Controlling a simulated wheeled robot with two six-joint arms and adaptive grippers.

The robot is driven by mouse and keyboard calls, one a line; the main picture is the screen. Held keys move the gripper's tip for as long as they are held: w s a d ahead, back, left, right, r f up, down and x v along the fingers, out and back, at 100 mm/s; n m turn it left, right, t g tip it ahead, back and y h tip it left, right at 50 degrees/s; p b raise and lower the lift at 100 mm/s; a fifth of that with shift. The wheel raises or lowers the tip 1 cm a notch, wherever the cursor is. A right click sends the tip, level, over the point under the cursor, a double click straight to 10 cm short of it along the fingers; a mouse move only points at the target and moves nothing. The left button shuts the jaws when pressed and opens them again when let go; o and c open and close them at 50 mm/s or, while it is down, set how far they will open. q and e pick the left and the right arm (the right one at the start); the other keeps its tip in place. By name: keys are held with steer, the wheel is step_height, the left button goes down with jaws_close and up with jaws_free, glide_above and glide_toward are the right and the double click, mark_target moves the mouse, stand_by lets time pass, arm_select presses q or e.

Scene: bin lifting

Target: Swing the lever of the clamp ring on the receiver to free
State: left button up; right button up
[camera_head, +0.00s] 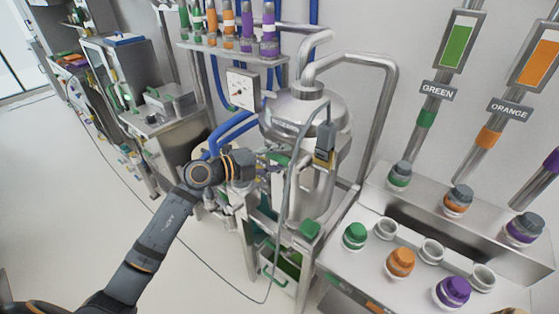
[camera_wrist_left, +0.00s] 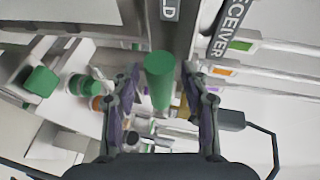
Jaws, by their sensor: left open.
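The receiver (camera_head: 311,115) is a shiny steel vessel with a domed lid in the middle of the head view. My left gripper (camera_head: 272,168) is at its left side, below the lid. In the left wrist view my left gripper (camera_wrist_left: 162,78) is open, with dark fingers on either side of a green cylindrical grip (camera_wrist_left: 158,82), which looks like the lever's handle. Gaps show between the grip and both fingers. A bit of green (camera_head: 280,160) also shows beside the gripper in the head view. The clamp ring itself is mostly hidden, and I cannot tell the lever's exact angle. My right gripper is in neither view.
A grey box with a cable (camera_head: 325,146) hangs at the vessel's front. Steel pipes (camera_head: 380,75) stand behind it. At the right, a steel bench (camera_head: 350,262) carries green, orange and purple capped fittings. Open floor lies at the left.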

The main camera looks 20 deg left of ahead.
arm_select(q)
steer(key=shift+c, duration=0.2)
jaws_close()
stand_by(0.4)
